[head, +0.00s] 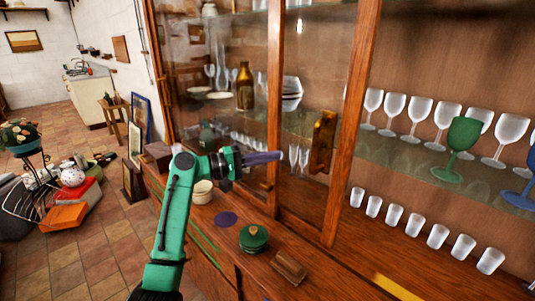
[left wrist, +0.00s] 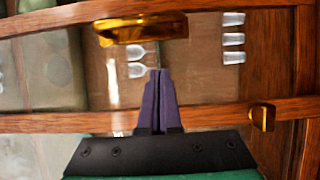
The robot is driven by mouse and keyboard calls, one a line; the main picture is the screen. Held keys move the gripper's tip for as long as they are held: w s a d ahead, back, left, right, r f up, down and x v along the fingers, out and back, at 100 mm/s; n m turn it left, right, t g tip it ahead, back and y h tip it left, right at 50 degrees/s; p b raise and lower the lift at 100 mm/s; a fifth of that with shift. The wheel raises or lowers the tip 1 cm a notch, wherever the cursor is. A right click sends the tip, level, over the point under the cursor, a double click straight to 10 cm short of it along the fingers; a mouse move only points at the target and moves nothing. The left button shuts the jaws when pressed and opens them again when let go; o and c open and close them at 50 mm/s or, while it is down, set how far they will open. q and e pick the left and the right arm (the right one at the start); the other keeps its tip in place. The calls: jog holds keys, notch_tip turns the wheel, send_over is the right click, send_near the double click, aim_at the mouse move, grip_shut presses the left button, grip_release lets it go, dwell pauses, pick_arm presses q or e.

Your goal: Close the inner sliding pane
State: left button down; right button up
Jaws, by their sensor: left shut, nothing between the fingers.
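A wood-framed glass sliding pane (head: 350,130) stands across the middle of the cabinet in the head view, and the cabinet is open to its right. A long brass handle (head: 322,142) sits beside its right stile; a long brass handle also shows at the top of the left wrist view (left wrist: 140,28). Another framed glass pane (head: 277,60) is to the left. My left gripper (head: 280,155) is shut and empty, its purple fingers in front of the glass, left of the handle and apart from it. The fingers also show in the left wrist view (left wrist: 160,72). My right gripper is not in view.
Clear glasses, a green goblet (head: 462,135) and a blue goblet stand on shelves at the right. A green lidded pot (head: 253,237) and a brown block (head: 289,267) are on the cabinet ledge below my gripper. A small brass fitting (left wrist: 262,117) shows in the left wrist view.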

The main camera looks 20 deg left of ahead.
pick_arm(q)
jog(key=w+d+p, duration=0.1)
jog(key=d+p, duration=0.2)
jog(key=d, duration=0.4)
jog(key=shift+w+d, duration=0.25)
jog(key=shift+w, duration=0.05)
jog(key=shift+w+f, duration=0.1)
jog(key=shift+f, duration=0.05)
